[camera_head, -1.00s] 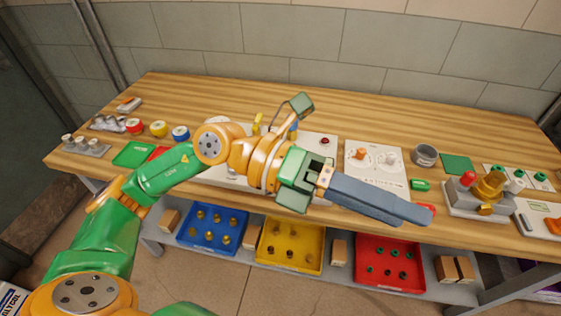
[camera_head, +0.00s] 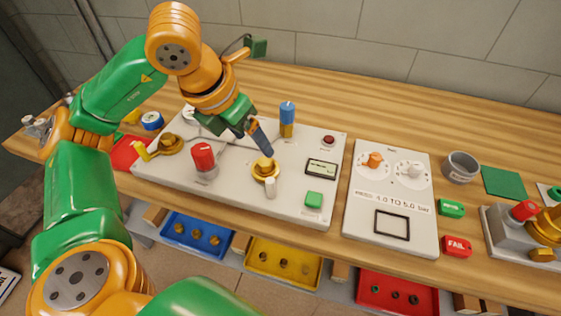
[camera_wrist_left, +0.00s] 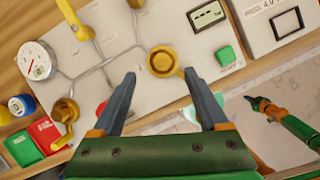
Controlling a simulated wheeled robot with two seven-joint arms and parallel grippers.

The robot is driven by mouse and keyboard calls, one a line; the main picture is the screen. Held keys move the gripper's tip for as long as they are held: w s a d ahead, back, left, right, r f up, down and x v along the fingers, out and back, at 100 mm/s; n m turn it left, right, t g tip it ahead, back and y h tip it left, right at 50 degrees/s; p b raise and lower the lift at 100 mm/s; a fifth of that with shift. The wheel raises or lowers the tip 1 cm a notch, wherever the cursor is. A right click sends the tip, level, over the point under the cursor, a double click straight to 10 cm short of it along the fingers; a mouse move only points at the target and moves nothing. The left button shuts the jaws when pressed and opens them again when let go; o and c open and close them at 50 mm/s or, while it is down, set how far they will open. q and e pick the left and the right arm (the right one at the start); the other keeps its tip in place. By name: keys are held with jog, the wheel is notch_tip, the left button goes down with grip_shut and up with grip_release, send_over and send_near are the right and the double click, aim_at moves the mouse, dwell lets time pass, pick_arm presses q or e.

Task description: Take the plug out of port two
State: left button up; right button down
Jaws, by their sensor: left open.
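The white panel (camera_head: 235,200) carries several fittings on the bench. A brass fitting (camera_head: 265,168) stands near its middle, and in the wrist view it (camera_wrist_left: 163,62) looks like a hollow round cup. A red-capped cylinder (camera_head: 203,158) stands upright to its left; the wrist view shows only a red part of it beside a finger. I cannot read any port number or tell which fitting is the plug. My left gripper (camera_head: 254,134) is open and empty, just above and behind the brass fitting. In the wrist view, my right gripper (camera_wrist_left: 254,102) shows small at the right.
A yellow-handled valve (camera_head: 170,143) is at the panel's left, and a gauge (camera_wrist_left: 38,62) lies beyond. A second panel (camera_head: 390,200), a grey cup (camera_head: 461,167) and PASS/FAIL-style tags (camera_head: 457,245) are to the right.

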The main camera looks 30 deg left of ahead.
aim_at(264, 161)
pick_arm(q)
jog(key=x, duration=0.7)
jog(key=shift+s+d+f+p, duration=0.1)
jog(key=shift+s+f+p, duration=0.2)
jog(key=shift+f, duration=0.15)
grip_shut()
